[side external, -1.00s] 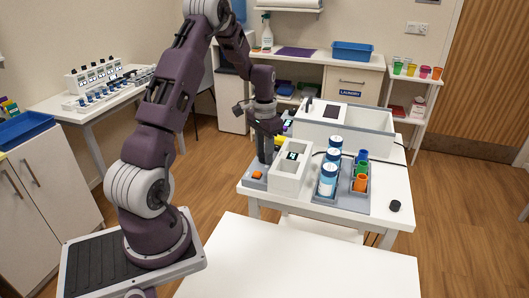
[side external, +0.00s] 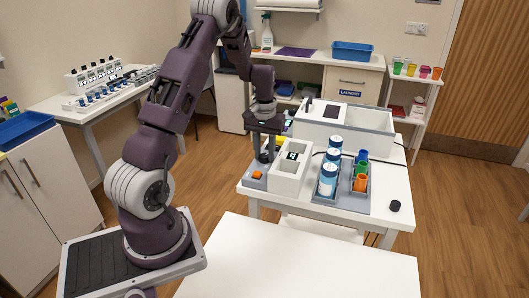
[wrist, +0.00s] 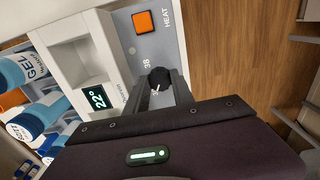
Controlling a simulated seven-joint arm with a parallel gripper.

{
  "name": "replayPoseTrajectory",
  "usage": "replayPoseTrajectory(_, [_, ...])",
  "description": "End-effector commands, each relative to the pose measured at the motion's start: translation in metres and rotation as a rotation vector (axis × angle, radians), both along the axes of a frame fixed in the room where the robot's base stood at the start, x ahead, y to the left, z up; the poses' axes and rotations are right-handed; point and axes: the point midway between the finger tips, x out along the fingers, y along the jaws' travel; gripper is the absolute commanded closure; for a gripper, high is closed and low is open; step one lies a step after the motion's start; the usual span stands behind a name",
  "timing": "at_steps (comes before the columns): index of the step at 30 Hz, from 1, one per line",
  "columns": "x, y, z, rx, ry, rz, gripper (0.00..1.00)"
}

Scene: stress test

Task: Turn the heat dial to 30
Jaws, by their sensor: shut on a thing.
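In the side view my gripper (side external: 266,152) points down at the left end of the white heater unit (side external: 290,178); the dial is mostly hidden there. An orange square button (wrist: 142,21) sits on the same panel and also shows in the side view (side external: 257,174).
Blue-and-white gel bottles (side external: 328,178) and several coloured cups (side external: 361,182) stand right of the heater unit. A white basin (side external: 350,124) is behind it. A loose black cylinder (side external: 395,206) lies near the table's right edge. The near white table (side external: 300,265) is clear.

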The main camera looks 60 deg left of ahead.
Motion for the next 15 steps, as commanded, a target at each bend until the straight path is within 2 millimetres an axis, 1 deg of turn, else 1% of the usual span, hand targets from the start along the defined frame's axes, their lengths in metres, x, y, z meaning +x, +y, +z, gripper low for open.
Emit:
replayPoseTrajectory(13, [0.0013,0.0007,0.0012,0.003,-0.004,0.012,1.00])
replayPoseTrajectory(14, [0.0012,0.0006,0.0012,0.002,-0.005,0.011,0.69])
replayPoseTrajectory(15, [0.0012,0.0006,0.0011,0.002,-0.004,0.011,0.61])
